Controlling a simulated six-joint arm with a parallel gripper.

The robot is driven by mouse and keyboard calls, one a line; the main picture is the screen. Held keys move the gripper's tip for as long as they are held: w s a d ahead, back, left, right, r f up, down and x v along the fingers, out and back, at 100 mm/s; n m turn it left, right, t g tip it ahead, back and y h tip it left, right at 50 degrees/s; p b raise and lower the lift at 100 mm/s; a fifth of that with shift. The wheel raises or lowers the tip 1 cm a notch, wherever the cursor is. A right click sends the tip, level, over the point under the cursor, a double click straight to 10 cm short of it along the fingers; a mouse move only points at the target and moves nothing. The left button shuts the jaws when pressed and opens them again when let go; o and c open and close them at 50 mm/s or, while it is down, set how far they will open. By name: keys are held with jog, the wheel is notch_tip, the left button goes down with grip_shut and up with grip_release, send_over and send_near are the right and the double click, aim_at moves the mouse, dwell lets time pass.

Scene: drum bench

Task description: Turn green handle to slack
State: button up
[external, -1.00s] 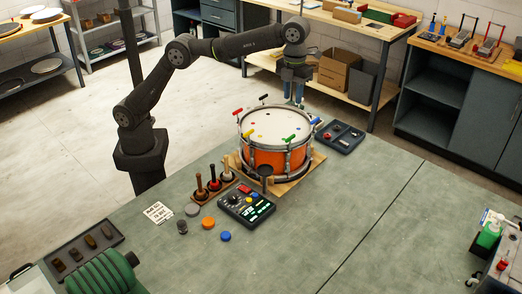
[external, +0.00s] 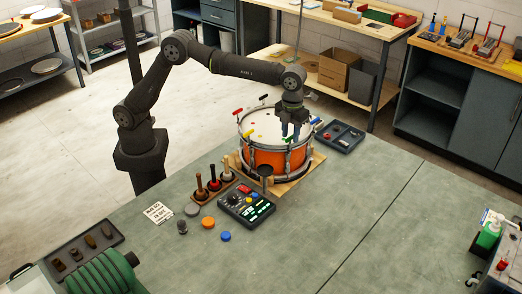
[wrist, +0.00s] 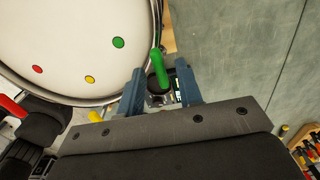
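The green handle (wrist: 160,66) sits at the drum's rim and shows upright between my gripper's two blue fingers in the wrist view. My gripper (wrist: 161,88) is open, with a finger on each side of the handle and a gap to both. In the external view my gripper (external: 291,131) is low over the near right rim and hides most of the green handle. The orange drum (external: 265,158) has a white head with coloured dots, including a green dot (wrist: 118,42) near this handle. How tight the handle is cannot be seen.
Other handles stand around the rim: yellow (external: 247,133), red (external: 238,111) and blue (external: 316,121). The drum sits on a wooden base (external: 309,165). A control box with a lit display (external: 259,211) is in front, and a dark tray (external: 341,135) is to the right.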

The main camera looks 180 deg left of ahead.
jog(key=shift+f, duration=1)
grip_shut()
jog(key=shift+n, duration=0.3)
